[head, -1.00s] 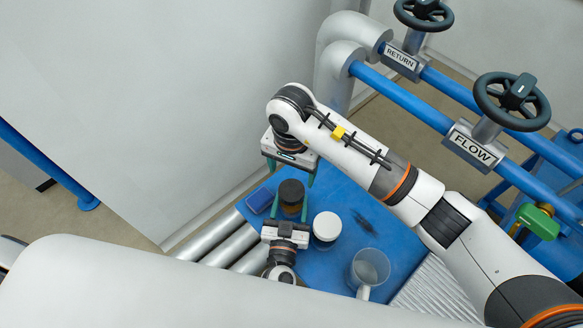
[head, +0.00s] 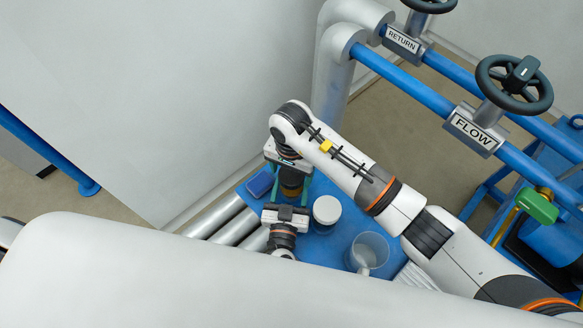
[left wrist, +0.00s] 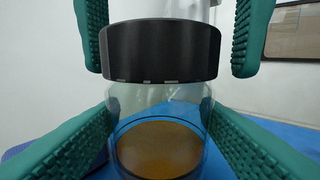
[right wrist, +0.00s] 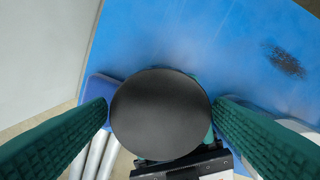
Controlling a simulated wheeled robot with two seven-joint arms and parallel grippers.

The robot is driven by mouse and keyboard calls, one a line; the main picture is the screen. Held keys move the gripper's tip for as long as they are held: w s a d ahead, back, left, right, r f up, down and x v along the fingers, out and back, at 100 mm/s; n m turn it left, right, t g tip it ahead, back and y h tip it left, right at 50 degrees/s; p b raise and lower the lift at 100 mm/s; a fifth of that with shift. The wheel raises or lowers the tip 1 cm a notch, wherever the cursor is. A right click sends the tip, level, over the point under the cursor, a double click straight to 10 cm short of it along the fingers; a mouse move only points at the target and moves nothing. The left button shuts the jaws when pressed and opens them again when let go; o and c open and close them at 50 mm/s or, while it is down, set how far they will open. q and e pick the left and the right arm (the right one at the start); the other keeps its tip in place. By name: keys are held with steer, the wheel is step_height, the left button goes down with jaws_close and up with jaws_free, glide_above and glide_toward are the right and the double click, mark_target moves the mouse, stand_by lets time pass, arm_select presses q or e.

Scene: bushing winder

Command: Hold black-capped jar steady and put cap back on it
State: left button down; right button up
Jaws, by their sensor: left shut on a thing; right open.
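The jar (left wrist: 160,145) is clear glass with amber contents and stands upright on the blue table. Its black cap (left wrist: 160,50) sits level on top of the glass; I cannot tell how tightly it is seated. My left gripper (left wrist: 159,118) is shut on the jar's glass body from the side. My right gripper (right wrist: 160,108) points down from above, open, with one finger on each side of the cap (right wrist: 160,114). Small gaps show beside the cap in the left wrist view. In the head view the right gripper (head: 291,182) hides most of the cap above the jar (head: 291,190).
On the blue table (head: 325,244) a white-lidded jar (head: 327,210) stands just right of my left gripper. A clear mug (head: 369,252) stands farther right. Pipes and valve wheels (head: 514,84) are at upper right.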

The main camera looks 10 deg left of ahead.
steer(key=c, duration=1)
steer(key=shift+w+r+m, duration=0.15)
steer(key=shift+m, duration=1.05)
steer(key=m, duration=1.3)
steer(key=shift+f, duration=0.2)
steer(key=m, duration=0.6)
steer(key=shift+m, duration=0.3)
steer(key=o, duration=1.1)
steer(key=shift+o, duration=0.2)
